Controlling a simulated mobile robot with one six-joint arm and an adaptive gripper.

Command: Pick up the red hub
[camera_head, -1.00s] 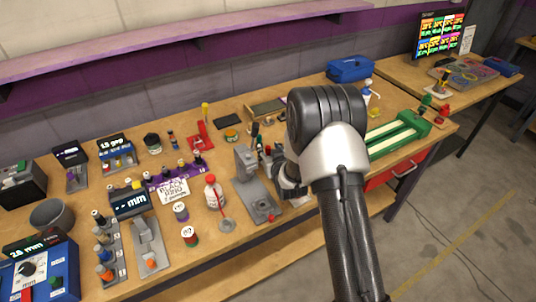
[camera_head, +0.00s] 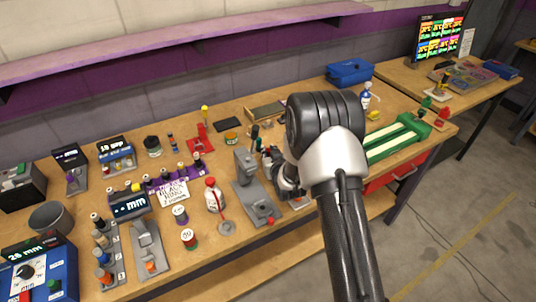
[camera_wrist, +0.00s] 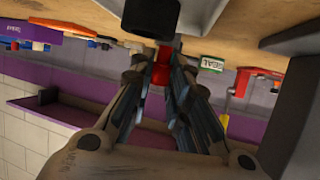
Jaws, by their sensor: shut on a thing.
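The red hub (camera_wrist: 160,70) shows in the wrist view as a small red piece between my fingertips. My gripper (camera_wrist: 160,82) is shut on it, and the fingers cover its sides. In the head view my gripper (camera_head: 289,188) is low over the bench, just right of the grey press. My arm hides part of it there, and I cannot make out the hub between the fingers.
The grey press (camera_head: 247,182) stands close on the left of my gripper. A red-capped white bottle (camera_head: 212,195) is farther left. A green track (camera_head: 395,137) lies to the right.

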